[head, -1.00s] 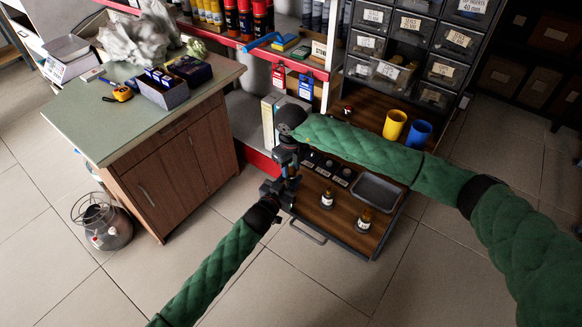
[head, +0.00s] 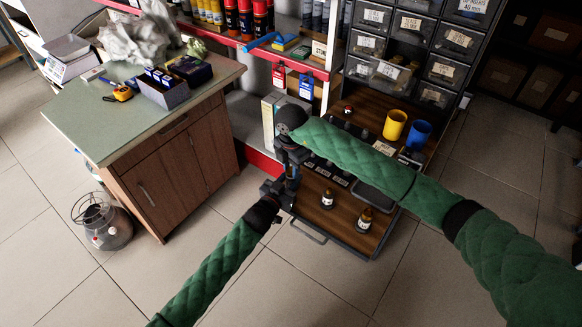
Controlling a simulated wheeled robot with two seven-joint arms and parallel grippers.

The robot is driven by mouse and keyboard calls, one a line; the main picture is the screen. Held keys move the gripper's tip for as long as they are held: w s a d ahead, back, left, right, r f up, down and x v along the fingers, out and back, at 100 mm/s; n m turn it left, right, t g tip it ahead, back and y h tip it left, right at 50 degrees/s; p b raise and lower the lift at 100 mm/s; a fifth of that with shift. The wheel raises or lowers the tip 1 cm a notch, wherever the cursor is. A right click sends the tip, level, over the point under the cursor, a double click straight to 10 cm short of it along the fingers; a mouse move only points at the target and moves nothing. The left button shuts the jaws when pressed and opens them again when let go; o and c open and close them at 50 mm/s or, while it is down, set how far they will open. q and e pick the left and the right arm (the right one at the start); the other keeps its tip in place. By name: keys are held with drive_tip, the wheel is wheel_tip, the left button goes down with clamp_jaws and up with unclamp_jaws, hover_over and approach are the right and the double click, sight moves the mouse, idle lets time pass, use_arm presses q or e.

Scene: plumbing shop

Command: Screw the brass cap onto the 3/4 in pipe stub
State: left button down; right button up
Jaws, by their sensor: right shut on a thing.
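My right gripper (head: 291,160) points down at the left edge of the wooden cart top, below its black wrist. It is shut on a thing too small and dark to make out. My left gripper (head: 280,188) comes up from below and ends just under the right one; the two meet or overlap in the picture. Its fingers are too dark to tell whether they are open or shut. I cannot make out the brass cap or the 3/4 in pipe stub; the grippers and the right arm cover that spot.
A cabinet (head: 180,175) stands left. Floor in front is clear.

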drive_tip(key=m, duration=0.4)
drive_tip(key=shift+m, duration=0.4)
drive_tip(key=m, duration=0.4)
drive_tip(key=shift+w+m, duration=0.1)
drive_tip(key=shift+m, duration=0.2)
drive_tip(key=o, duration=1.1)
drive_tip(key=shift+r, duration=2.25)
drive_tip(key=shift+r, duration=0.1)
drive_tip(key=shift+c, duration=0.5)
